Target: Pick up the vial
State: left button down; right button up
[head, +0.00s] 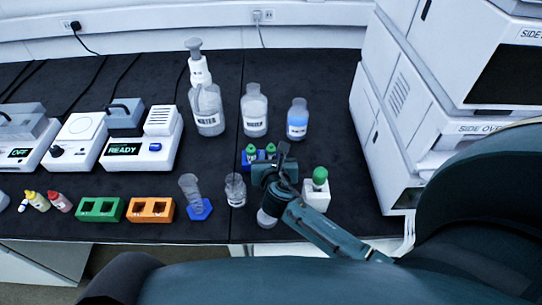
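Two green-capped vials stand upright in a small blue rack (247,165); the left vial (251,151) and the right vial (270,150) show mostly by their caps. Another green-capped thing, perhaps a vial (320,177), stands in a white block (317,200) to the right. My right gripper (274,168) is just in front of or over the blue rack and covers its right part. Whether its fingers are open or hold anything is too small and dark to tell. My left gripper is not in view.
Clear bottles (254,115) and a blue-liquid bottle (297,122) stand behind the rack. A small jar (235,190), a cylinder on a blue base (197,205), an orange rack (150,210) and a green rack (99,210) are left. White instrument stacks (395,130) bound the right.

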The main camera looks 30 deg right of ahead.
aim_at(271, 150)
jog(key=shift+x, duration=3.05)
jog(key=shift+c, duration=0.4)
jog(key=c, duration=0.6)
